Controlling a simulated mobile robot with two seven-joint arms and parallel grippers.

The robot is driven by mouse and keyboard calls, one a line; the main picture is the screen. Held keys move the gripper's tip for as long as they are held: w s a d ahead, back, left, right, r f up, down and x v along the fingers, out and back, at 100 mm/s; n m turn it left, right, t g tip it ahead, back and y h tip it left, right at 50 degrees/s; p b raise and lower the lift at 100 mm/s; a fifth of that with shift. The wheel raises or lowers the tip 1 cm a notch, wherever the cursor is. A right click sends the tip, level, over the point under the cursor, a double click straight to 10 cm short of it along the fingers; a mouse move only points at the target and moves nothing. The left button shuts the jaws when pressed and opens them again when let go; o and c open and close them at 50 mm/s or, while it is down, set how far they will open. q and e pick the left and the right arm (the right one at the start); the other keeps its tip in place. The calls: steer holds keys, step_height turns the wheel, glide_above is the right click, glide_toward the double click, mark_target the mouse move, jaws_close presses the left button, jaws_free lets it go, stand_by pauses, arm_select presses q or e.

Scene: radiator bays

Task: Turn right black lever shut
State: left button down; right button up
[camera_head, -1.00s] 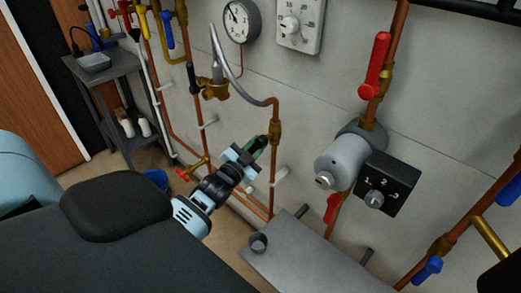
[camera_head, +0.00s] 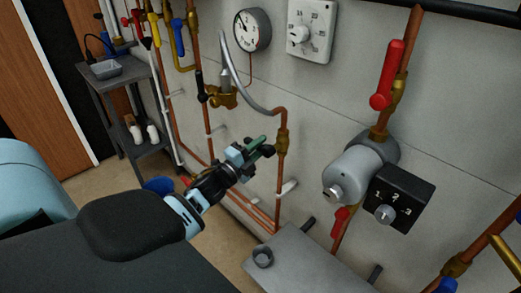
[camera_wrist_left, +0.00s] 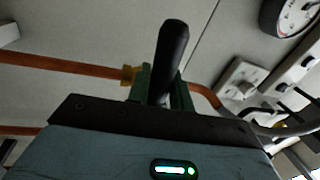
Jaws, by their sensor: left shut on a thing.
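The right black lever (camera_wrist_left: 170,55) stands between the green fingers of my left gripper (camera_wrist_left: 165,88) in the left wrist view. Its dark rounded end rises above the fingers. In the head view my left gripper (camera_head: 256,147) is shut on this lever, beside a brass valve (camera_head: 283,142) on a vertical copper pipe. The gripper hides most of the lever there. In the wrist view, brass and copper pipe show behind the fingers; the lever's joint to the valve is hidden. My right gripper is not in view.
Another black lever (camera_head: 200,86) sits farther left beside a brass fitting (camera_head: 222,96). A grey hose (camera_head: 240,75) arches above my gripper. A grey pump (camera_head: 360,172) with a black control box (camera_head: 399,198) stands right. A grey metal surface (camera_head: 305,268) lies below.

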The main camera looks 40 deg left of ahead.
arm_select(q)
steer(key=shift+r+m, duration=0.15)
steer(key=shift+m, duration=0.55)
steer(key=shift+r+h, duration=0.1)
steer(key=shift+h, duration=0.3)
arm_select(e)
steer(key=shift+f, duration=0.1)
arm_select(q)
steer(key=c, duration=1.3)
jaws_free()
steer(key=b+v, duration=0.1)
steer(key=v, duration=0.6)
steer(key=shift+s, duration=0.4)
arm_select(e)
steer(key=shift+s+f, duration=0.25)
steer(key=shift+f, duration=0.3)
